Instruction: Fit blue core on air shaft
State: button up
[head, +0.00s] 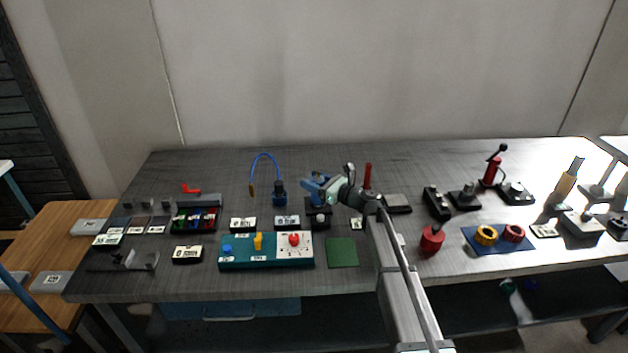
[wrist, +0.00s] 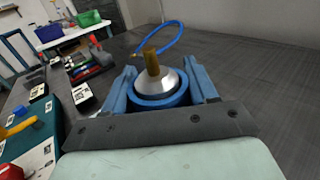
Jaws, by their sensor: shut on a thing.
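My gripper (head: 314,186) is over the middle of the bench in the head view. In the wrist view its blue fingers (wrist: 162,78) are closed on either side of the blue core (wrist: 160,102), a thick blue ring. A silver cone-shaped part (wrist: 174,82), perhaps the tip of the air shaft, shows inside the ring. A brass piece (wrist: 152,62) stands up in front of or above it. I cannot tell how deep the ring sits, since its underside is hidden. In the head view a dark stand with a pale metal part (head: 320,220) is below my gripper.
A teal control board (head: 266,251) with red and yellow knobs lies in front, beside a green mat (head: 342,253). Orange (head: 486,235) and red (head: 514,233) rings lie at right.

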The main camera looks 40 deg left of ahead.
jog(key=shift+f, duration=0.4)
jog(key=o, duration=1.2)
jog(key=shift+c, duration=0.2)
jog(key=d, duration=0.4)
jog(key=w+d, duration=0.1)
jog(key=d, duration=0.8)
jog(key=shift+w+d, duration=0.25)
jog(key=shift+d, duration=0.15)
jog(key=shift+w, duration=0.1)
